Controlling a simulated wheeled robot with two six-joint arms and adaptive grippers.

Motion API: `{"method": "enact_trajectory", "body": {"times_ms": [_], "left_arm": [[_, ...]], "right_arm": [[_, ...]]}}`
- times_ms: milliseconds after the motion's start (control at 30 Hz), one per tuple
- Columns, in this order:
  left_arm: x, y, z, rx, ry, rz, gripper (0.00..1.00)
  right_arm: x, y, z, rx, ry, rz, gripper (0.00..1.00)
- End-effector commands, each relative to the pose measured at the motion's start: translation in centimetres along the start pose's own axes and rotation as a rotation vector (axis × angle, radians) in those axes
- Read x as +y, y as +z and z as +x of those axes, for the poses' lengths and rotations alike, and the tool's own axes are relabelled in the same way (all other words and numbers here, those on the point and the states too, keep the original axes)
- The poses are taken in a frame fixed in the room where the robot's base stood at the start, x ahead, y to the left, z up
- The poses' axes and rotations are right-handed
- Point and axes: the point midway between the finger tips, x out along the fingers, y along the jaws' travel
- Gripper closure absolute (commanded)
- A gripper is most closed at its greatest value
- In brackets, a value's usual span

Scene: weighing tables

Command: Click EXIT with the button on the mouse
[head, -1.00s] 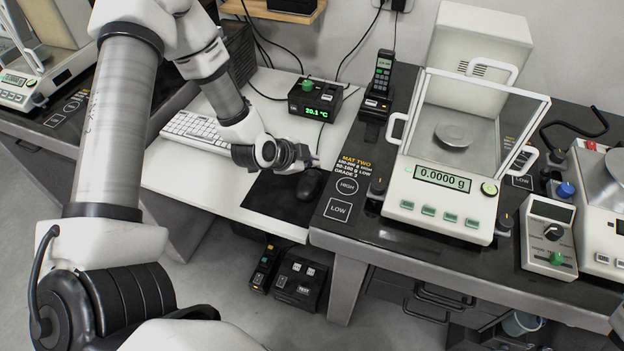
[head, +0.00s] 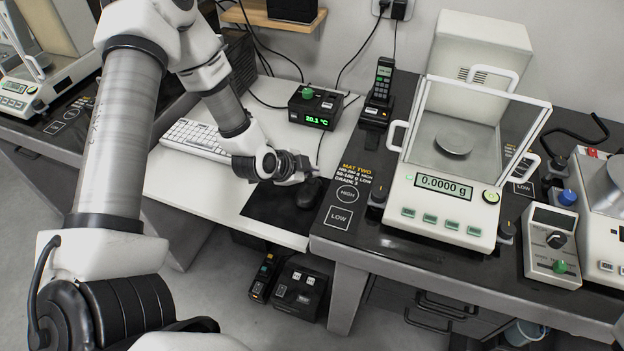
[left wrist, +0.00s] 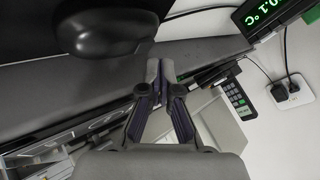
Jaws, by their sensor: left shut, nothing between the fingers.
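The black mouse (head: 307,193) lies on a dark mouse pad (head: 268,208) on the white desk. My left gripper (head: 312,172) is just behind and above the mouse in the head view, its fingers pointing right. In the left wrist view the two fingers (left wrist: 157,68) come together at their tips with nothing between them, and the dark rounded mouse (left wrist: 105,25) shows at upper left, apart from the tips. My right gripper is in neither view.
A white keyboard (head: 197,138) lies left of the mouse, partly behind my arm. A display box (head: 312,108) reads 20.1 °C behind it. The black weighing table (head: 365,232) stands right, with a balance (head: 440,203) reading 0.0000 g.

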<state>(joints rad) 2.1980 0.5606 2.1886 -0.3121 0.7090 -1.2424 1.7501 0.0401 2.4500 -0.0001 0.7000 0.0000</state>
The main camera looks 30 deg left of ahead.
Motion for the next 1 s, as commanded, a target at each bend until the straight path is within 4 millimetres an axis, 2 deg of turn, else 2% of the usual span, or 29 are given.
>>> {"method": "enact_trajectory", "body": {"times_ms": [1000], "left_arm": [[0.42, 0.42, 0.57, 0.0, 0.0, 0.0, 1.0]], "right_arm": [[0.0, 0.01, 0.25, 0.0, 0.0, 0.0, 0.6]]}}
